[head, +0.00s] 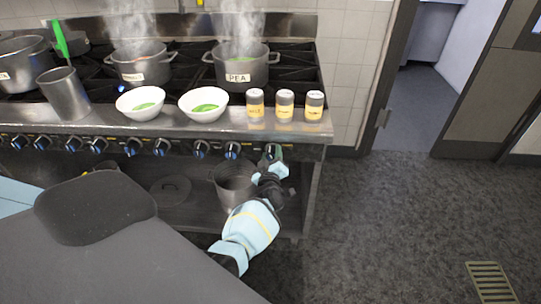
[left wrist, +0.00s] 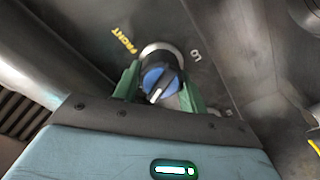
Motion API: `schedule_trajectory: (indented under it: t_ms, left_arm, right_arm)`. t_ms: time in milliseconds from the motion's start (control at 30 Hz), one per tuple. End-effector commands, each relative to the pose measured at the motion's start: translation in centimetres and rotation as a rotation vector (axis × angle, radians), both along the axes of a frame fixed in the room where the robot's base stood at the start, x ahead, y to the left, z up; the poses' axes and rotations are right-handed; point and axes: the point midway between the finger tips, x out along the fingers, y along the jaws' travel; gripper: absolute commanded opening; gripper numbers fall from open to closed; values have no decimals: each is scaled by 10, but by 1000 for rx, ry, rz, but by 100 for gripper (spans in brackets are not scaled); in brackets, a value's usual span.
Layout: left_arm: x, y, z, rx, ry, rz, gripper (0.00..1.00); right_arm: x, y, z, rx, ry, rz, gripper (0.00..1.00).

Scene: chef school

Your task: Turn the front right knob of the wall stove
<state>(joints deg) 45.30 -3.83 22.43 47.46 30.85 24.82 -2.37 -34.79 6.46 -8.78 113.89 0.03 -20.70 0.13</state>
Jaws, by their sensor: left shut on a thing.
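The front right knob (left wrist: 160,79) shows in the left wrist view as a blue and black dial with a white pointer slanting towards the lower left. The word FRONT is printed beside it. My left gripper (left wrist: 158,92) has one green finger on each side of the knob and is shut on it. In the head view, my left gripper (head: 271,160) is at the rightmost knob of the wall stove (head: 180,123) and partly hides that knob. My right gripper is out of view.
White bowls (head: 204,114) and three yellow-labelled shakers (head: 285,114) stand along the stove's front edge. Steaming pots (head: 241,74) sit on the burners behind. An empty pot (head: 236,190) stands on the shelf below, close to my left arm.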

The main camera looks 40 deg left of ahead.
Motion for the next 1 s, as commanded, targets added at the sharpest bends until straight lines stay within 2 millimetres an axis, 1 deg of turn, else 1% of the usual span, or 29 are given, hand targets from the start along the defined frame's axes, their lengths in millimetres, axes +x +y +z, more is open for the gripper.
schedule_trajectory:
  t_ms: [200, 500, 700, 1000]
  left_arm:
    - [1, -2, 2, 155, 95, -1, 19]
    - [1, -2, 1, 308, 188, -1, 19]
    - [1, -2, 1, 359, 221, -1, 19]
    - [1, -2, 1, 381, 234, -1, 19]
  right_arm:
    - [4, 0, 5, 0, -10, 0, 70]
    - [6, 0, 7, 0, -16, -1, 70]
    - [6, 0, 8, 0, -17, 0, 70]
    - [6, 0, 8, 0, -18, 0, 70]
